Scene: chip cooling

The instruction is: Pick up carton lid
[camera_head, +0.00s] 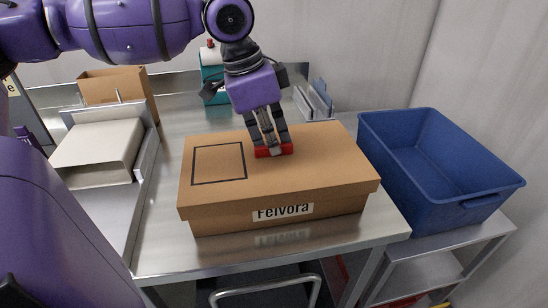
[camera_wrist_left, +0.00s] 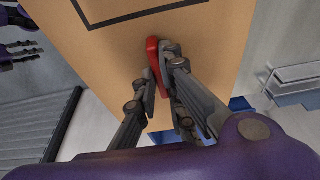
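The brown carton (camera_head: 240,222) labelled "Felvora" stands on the metal table, with its carton lid (camera_head: 320,172) resting on top. The lid bears a black square outline and a red handle (camera_head: 262,153). My left gripper (camera_head: 273,148) comes down from above at the handle. In the left wrist view, its fingertips (camera_wrist_left: 160,68) stand close on both sides of the red handle (camera_wrist_left: 152,50) and appear shut on it. The fingers partly hide the handle. Dark fingers, seemingly my right gripper (camera_wrist_left: 18,52), show at the left wrist view's upper left edge; their opening is unclear.
A blue bin (camera_head: 430,160), empty, stands right of the carton on a lower stand. A white box (camera_head: 98,150) sits in a metal tray at left. An open brown box (camera_head: 118,85), a teal device (camera_head: 211,70) and a small metal rack (camera_head: 315,102) stand behind.

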